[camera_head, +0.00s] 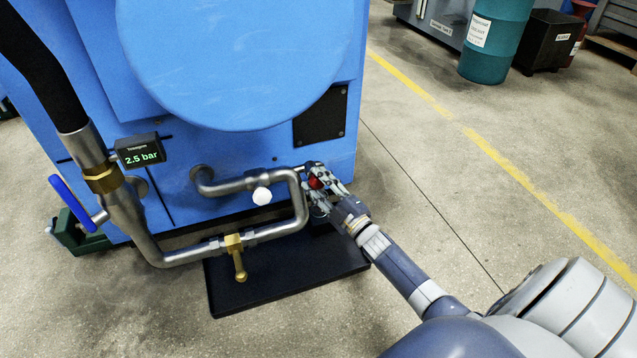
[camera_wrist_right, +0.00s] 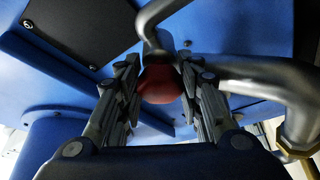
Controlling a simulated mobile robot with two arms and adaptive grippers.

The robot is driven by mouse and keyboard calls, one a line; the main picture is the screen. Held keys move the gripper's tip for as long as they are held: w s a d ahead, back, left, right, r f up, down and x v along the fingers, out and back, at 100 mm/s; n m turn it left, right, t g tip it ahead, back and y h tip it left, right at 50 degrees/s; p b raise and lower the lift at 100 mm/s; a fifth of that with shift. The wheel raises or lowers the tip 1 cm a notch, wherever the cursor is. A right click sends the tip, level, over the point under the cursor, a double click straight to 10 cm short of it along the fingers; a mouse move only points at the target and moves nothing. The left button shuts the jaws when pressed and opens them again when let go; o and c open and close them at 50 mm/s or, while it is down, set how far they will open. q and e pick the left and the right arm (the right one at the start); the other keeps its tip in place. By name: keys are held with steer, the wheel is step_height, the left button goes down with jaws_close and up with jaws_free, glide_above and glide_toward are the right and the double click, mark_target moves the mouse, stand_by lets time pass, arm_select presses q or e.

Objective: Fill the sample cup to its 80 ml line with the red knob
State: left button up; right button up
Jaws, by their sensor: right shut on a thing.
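The red knob (camera_head: 315,182) sits at the right end of the steel pipework, low on the blue machine. My right gripper (camera_head: 321,188) is shut on it. In the right wrist view the red knob (camera_wrist_right: 160,84) lies between the two fingers of my right gripper (camera_wrist_right: 160,72), with a steel pipe behind it. The sample cup cannot be made out; the area under the knob is largely covered by my gripper, so its fill level is not visible. My left gripper is out of view.
A black tray (camera_head: 235,292) lies on the floor under the pipes. A brass valve handle (camera_head: 239,264), a white ball knob (camera_head: 262,196) and a blue lever (camera_head: 76,200) are left of my gripper. The display (camera_head: 140,151) reads 2.5 bar.

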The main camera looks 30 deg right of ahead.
stand_by(0.3)
steer(key=o, duration=1.1)
steer(key=v, duration=1.2)
steer(key=shift+a, duration=0.1)
